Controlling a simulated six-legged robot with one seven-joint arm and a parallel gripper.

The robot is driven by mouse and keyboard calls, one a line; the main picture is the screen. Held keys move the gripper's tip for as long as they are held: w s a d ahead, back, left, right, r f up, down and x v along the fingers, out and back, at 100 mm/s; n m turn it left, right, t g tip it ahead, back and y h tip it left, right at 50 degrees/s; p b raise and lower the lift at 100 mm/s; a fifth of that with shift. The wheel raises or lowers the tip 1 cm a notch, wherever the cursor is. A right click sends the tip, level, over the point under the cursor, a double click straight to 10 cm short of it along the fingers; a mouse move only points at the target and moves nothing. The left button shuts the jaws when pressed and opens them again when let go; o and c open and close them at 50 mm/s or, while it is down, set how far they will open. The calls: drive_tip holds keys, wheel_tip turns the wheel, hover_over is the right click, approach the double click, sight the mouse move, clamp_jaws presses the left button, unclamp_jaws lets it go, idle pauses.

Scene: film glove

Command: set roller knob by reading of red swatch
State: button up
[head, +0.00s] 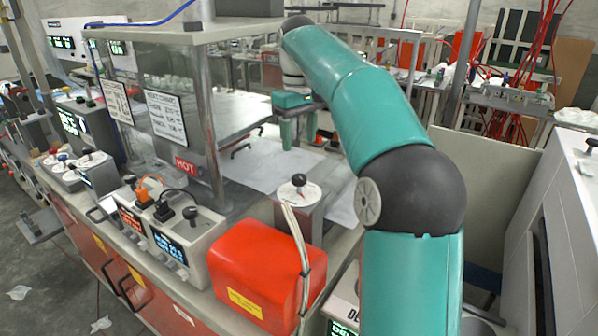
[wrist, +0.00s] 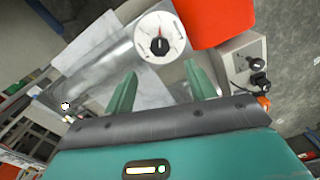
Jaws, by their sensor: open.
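A round white dial with a dark knob (head: 299,181) sits on top of a grey metal post on the bench, in the head view. In the wrist view the dial (wrist: 171,49) has a red pointer aimed roughly at the top of the picture. No label naming it the roller knob is readable. My gripper (head: 300,128) hangs beyond the post in the head view, apart from it. In the wrist view my gripper (wrist: 162,84) is open and empty, its two teal fingers below the dial. I cannot make out a red swatch.
A red box (head: 250,262) with a yellow label stands in front of the post. Left of it are control boxes with displays (head: 168,246) and black knobs. A clear enclosure with a HOT sign (head: 186,165) and hanging charts (head: 165,117) stands behind them.

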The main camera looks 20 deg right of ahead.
sight(299, 176)
wheel_tip(299, 176, down, 10)
drive_tip(key=shift+r, duration=0.1)
drive_tip(key=shift+c, duration=0.3)
drive_tip(key=c, duration=0.9)
drive_tip(key=shift+m, duration=0.4)
drive_tip(key=m, duration=0.5)
drive_tip(key=shift+m, duration=0.3)
drive_tip(key=m, duration=0.5)
drive_tip(key=shift+m, duration=0.3)
